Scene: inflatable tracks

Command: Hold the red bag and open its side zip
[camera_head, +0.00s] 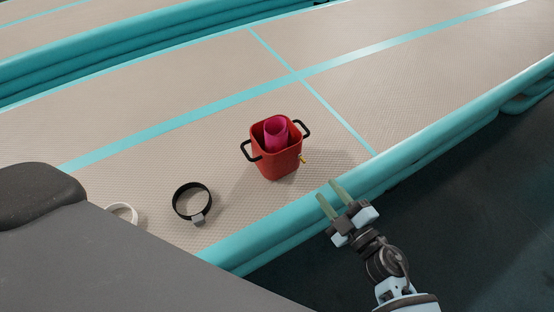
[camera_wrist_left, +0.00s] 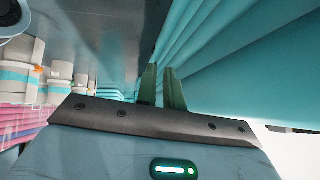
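The red bag (camera_head: 281,165) stands upright on the beige inflatable track, open at the top, with two black handles. A pink rolled item (camera_head: 275,133) sticks up inside it. A small yellowish tab (camera_head: 303,159) shows on its right side, perhaps the zip pull; the zip line itself is too small to make out. My right gripper (camera_head: 327,192) is open and empty, over the track's teal front edge, to the right of and nearer than the bag. My left gripper (camera_wrist_left: 161,75) shows only in the left wrist view, its fingers apart with nothing between them, beside teal tubes.
A black ring-shaped strap with a grey buckle (camera_head: 192,203) lies left of the bag, and a white ring (camera_head: 122,212) lies further left, partly hidden. The teal tube edge (camera_head: 300,212) borders the track. The track behind the bag is clear.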

